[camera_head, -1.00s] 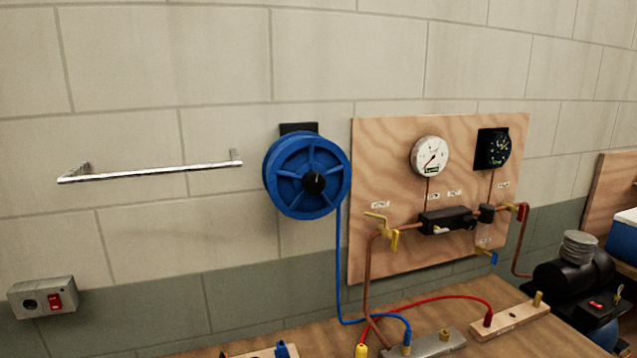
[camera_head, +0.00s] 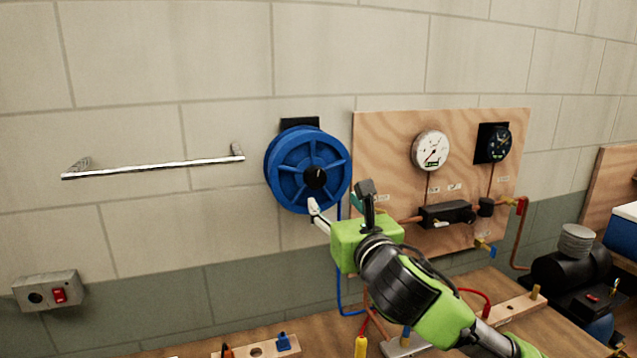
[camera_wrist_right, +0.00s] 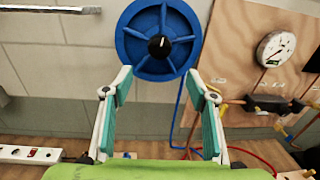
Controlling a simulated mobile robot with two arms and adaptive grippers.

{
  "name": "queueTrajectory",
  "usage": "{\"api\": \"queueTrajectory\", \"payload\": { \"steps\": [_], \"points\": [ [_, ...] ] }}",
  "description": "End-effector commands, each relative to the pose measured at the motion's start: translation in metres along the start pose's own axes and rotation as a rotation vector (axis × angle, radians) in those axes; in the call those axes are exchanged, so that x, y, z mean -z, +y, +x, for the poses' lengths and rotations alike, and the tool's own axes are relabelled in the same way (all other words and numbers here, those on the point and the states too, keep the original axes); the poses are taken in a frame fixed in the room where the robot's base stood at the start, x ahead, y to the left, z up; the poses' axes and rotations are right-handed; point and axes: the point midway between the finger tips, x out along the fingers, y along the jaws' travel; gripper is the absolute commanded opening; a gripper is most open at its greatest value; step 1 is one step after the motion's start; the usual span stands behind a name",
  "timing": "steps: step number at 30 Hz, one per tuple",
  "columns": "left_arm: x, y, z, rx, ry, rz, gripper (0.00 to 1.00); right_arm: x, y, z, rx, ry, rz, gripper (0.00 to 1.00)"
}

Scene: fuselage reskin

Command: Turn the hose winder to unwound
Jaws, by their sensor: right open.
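The hose winder is a blue spoked reel (camera_head: 291,171) on the wall, with a black knob (camera_head: 316,178) at its hub. A blue hose hangs down from it behind my arm. My right gripper (camera_head: 342,197) is in front of the reel's lower right edge in the head view, below and right of the knob. In the right wrist view the reel (camera_wrist_right: 141,47) is straight ahead and the knob (camera_wrist_right: 159,47) lies beyond the open, empty fingers (camera_wrist_right: 161,88). The gripper looks apart from the knob. My left gripper is not in view.
A plywood panel (camera_head: 385,135) with a white gauge (camera_head: 430,150), a dark gauge and copper pipes stands right of the reel. A metal rail (camera_head: 150,168) is on the wall to the left. A bench with fittings lies below. The wall between rail and reel is clear.

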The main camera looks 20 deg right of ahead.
Motion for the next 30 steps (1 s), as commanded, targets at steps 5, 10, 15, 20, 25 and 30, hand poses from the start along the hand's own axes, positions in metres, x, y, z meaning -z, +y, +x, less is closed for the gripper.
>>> {"api": "queueTrajectory", "payload": {
  "steps": [5, 10, 15, 20, 25, 30],
  "points": [
    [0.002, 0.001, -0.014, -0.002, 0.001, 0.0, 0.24, -0.003, 0.0, 0.029, 0.001, 0.003, 0.004, 0.53],
    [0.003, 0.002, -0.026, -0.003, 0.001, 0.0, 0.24, -0.003, 0.0, 0.061, 0.001, 0.003, 0.007, 0.53],
    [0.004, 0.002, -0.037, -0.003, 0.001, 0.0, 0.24, -0.003, 0.001, 0.091, 0.0, 0.004, 0.007, 0.53],
    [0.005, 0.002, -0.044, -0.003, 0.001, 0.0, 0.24, -0.002, 0.001, 0.112, 0.0, 0.002, 0.006, 0.53],
    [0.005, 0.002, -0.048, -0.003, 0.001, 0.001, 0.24, -0.001, 0.001, 0.125, -0.001, 0.001, 0.006, 0.53],
    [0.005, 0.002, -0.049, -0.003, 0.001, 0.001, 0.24, 0.001, 0.001, 0.129, -0.001, 0.001, 0.005, 0.53]
  ]
}}
